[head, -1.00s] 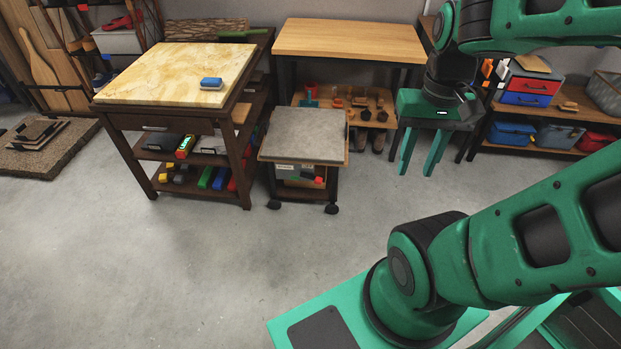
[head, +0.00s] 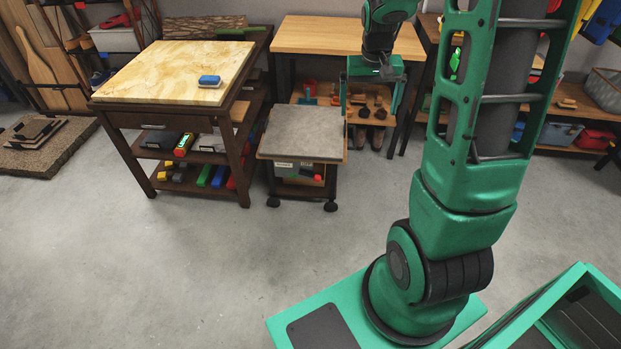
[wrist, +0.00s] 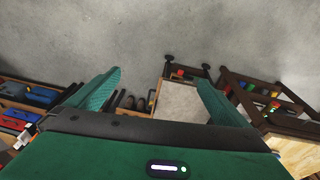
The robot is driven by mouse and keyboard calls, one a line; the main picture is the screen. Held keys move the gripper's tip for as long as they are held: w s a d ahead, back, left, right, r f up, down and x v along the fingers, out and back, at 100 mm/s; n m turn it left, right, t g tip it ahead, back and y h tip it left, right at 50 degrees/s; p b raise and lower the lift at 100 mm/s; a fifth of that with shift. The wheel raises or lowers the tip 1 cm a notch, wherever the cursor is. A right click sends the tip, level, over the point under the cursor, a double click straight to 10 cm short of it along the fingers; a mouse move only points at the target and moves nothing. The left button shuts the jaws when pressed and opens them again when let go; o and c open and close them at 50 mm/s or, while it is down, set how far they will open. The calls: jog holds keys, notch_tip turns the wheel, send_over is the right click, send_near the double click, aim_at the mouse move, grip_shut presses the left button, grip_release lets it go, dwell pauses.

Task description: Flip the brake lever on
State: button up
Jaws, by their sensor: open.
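A small wheeled cart (head: 303,133) with a grey top and dark legs stands on the floor left of my gripper. Its front casters (head: 331,206) are black; I cannot make out a brake lever on them at this size. In the wrist view the grey cart top (wrist: 182,100) shows between my fingers, partly covered by the right one, with a caster (wrist: 169,58) beyond it. My green gripper (head: 371,98) is open and empty, fingers spread, in front of the light wooden bench. Its fingers also show in the wrist view (wrist: 155,100), touching nothing.
A dark wooden table (head: 180,72) with a marble-like top and a blue sponge-like block (head: 210,81) stands left of the cart. The light wooden bench (head: 330,36) is behind. Shelves with bins (head: 556,132) are at right. The floor (head: 200,270) in front is clear.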

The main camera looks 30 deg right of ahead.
jog(key=w+d+f, duration=0.2)
jog(key=w+f, duration=0.6)
jog(key=w, duration=0.2)
jog(key=m+t+y, duration=0.1)
jog(key=t+y, duration=0.1)
jog(key=t, duration=0.2)
send_over(310, 176)
jog(key=s, duration=0.6)
notch_tip(310, 176, down, 43)
jog(key=x, duration=1)
jog(key=shift+w, duration=0.15)
